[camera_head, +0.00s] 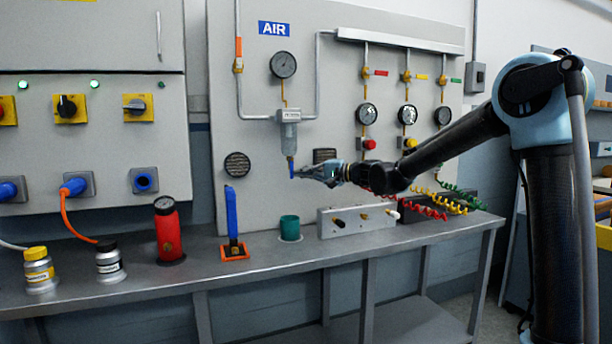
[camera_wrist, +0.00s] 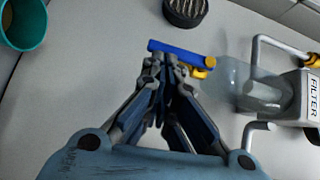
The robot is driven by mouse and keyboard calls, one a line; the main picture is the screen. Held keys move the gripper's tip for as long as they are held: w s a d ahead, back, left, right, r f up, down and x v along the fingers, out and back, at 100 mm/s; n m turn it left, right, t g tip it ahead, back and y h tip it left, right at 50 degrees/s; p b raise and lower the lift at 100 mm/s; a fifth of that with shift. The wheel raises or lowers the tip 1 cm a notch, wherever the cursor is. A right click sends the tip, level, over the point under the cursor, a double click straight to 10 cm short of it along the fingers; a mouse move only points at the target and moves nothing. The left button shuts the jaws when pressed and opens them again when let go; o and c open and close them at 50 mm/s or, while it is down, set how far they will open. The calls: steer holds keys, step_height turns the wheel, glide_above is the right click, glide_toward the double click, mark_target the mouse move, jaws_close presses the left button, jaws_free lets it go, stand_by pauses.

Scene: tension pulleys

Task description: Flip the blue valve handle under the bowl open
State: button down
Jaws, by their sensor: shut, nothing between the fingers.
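The blue valve handle (camera_wrist: 180,51) is a flat bar under the clear filter bowl (camera_wrist: 245,85). It sits on a small brass valve (camera_wrist: 199,73) and points away from the bowl, roughly along its axis. In the head view the handle (camera_head: 291,167) hangs about upright below the bowl (camera_head: 289,139). My gripper (camera_wrist: 165,60) is shut and empty, with its fingertips right beside the handle's middle. I cannot tell whether they touch it. In the head view my gripper (camera_head: 299,173) is just right of the handle and partly blurred into it.
The filter housing (camera_wrist: 309,92) and its pipes are fixed to the grey panel. A teal cup (camera_head: 290,228), a blue upright tool in an orange base (camera_head: 234,250) and a metal block with knobs (camera_head: 357,219) stand on the bench below. A round vent (camera_wrist: 185,10) is nearby.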

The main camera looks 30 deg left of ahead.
steer(key=w+d, duration=0.3)
steer(key=d, duration=1.1)
steer(key=s+d+f+t+h, duration=0.1)
steer(key=s+d+f+h, duration=0.15)
steer(key=d, duration=0.45)
steer(key=s+d+f+t+h, duration=0.1)
steer(key=s+d+f+h, duration=0.1)
steer(key=d+f, duration=0.35)
steer(key=s+d+f+h, duration=0.4)
steer(key=s+d+f, duration=0.3)
steer(key=d, duration=0.6)
steer(key=s+d+f+h, duration=0.4)
steer(key=s+d+f, duration=0.3)
steer(key=d, duration=0.6)
steer(key=s+d+f+h, duration=0.5)
steer(key=s+d+f, duration=0.3)
steer(key=d, duration=0.6)
steer(key=shift+f+m+t, duration=0.3)
steer(key=shift+f+m, duration=0.1)
steer(key=shift+f, duration=0.3)
